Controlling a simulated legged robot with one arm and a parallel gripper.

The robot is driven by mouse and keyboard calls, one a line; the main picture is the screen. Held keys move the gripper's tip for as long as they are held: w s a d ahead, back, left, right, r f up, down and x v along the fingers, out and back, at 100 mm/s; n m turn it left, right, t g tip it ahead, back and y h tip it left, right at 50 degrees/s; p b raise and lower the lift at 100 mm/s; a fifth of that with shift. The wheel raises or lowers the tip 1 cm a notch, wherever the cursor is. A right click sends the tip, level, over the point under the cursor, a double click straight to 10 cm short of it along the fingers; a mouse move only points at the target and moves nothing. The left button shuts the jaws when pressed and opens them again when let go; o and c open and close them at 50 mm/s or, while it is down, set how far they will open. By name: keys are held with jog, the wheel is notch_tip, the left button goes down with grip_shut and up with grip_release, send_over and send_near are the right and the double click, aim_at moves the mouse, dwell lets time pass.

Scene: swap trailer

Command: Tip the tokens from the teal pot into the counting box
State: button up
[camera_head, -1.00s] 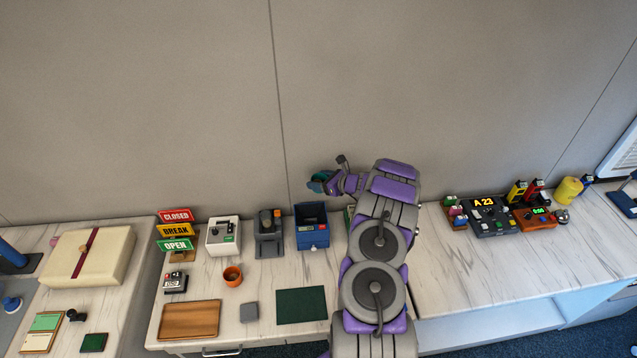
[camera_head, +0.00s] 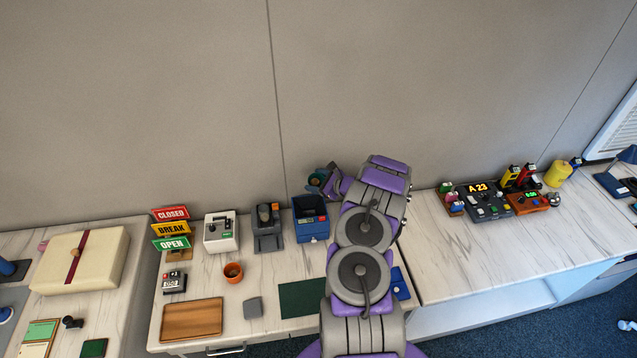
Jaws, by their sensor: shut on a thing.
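My gripper (camera_head: 322,182) is in the upper middle of the view, raised near the wall. It is shut on the teal pot (camera_head: 314,180), which is small and partly covered by the fingers. A little brown shows at the pot's mouth; I cannot make out single tokens. The open blue box (camera_head: 313,229), which looks like the counting box, stands on the table just below the pot in the picture. The pot is apart from the box. The inside of the box looks dark, and its contents cannot be told.
Left of the blue box stand a grey device (camera_head: 267,238), a white device (camera_head: 221,238) and an orange pot (camera_head: 233,271). A green mat (camera_head: 300,297) and wooden tray (camera_head: 192,318) lie in front. My arm hides table to the right. The right table's front is clear.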

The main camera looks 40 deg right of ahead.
jog(key=shift+f+n+h+b, duration=0.3)
jog(key=shift+n+h+b, duration=0.1)
jog(key=shift+b, duration=0.25)
jog(key=d+f+n+b, duration=0.1)
jog(key=b, duration=0.1)
jog(key=shift+d+t+h+b, duration=0.1)
jog(key=shift+t+h+b, duration=0.2)
jog(key=shift+b, duration=0.05)
jog(key=shift+r+n+b, duration=0.1)
jog(key=shift+n+b, duration=0.2)
jog(key=shift+n, duration=0.1)
jog(key=a+n+h+b, duration=0.1)
jog(key=b, duration=0.1)
jog(key=shift+a+t+b, duration=0.2)
jog(key=shift+t+b, duration=0.1)
jog(key=shift+b, duration=0.05)
jog(key=shift+s+d+f+n+h+b, duration=0.1)
jog(key=shift+d+f+n+h+b, duration=0.15)
jog(key=shift+n+b, duration=0.55)
jog(key=shift+a+f+t+h+b, duration=0.1)
jog(key=shift+f+t+h+b, duration=0.2)
jog(key=shift+b, duration=0.6)
jog(key=shift+a+r+n+h+b, duration=0.1)
jog(key=shift+a+n+h+b, duration=0.25)
jog(key=shift+n+b, duration=0.5)
jog(key=shift+s+a+n+t+b, duration=0.1)
jog(key=shift+a+n+t+b, duration=0.15)
jog(key=shift+b, duration=0.5)
jog(key=shift+d, duration=0.25)
